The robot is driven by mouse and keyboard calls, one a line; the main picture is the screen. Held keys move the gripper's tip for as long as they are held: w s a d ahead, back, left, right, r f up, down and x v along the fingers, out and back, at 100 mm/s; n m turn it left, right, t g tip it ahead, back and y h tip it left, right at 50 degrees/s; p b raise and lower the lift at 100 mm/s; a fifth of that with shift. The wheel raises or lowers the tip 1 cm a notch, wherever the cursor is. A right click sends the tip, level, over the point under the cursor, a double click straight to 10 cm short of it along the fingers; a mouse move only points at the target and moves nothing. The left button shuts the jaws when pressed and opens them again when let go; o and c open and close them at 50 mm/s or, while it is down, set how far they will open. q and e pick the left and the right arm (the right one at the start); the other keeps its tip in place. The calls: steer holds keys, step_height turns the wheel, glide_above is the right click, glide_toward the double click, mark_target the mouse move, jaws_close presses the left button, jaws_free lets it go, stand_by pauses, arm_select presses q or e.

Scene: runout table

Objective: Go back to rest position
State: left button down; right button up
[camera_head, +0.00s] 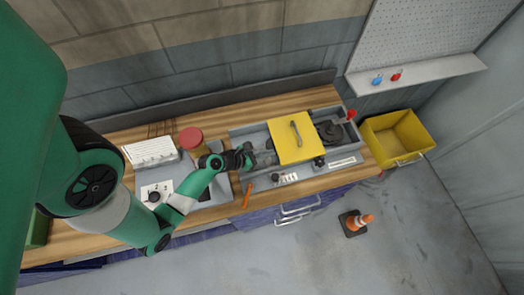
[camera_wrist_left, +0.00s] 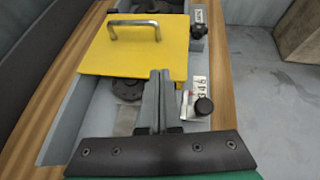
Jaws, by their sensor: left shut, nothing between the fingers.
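My left gripper (camera_head: 246,157) is shut and empty over the left part of a grey trough-like fixture on the workbench. In the left wrist view its two fingers (camera_wrist_left: 158,82) are together, pointing toward a yellow cover plate. The yellow plate (camera_head: 291,147) with a metal handle lies across the middle of the fixture (camera_head: 250,132); it also shows in the left wrist view (camera_wrist_left: 120,48). The fingers appear just short of the plate's near edge; I cannot tell whether they touch it. My right gripper is not in view.
An orange stick (camera_head: 247,195) lies at the bench's front. A yellow bin (camera_head: 396,138) sits right of the bench. A traffic cone (camera_head: 363,220) stands on open floor.

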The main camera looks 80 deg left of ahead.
arm_select(q)
steer(key=shift+v, duration=1.05)
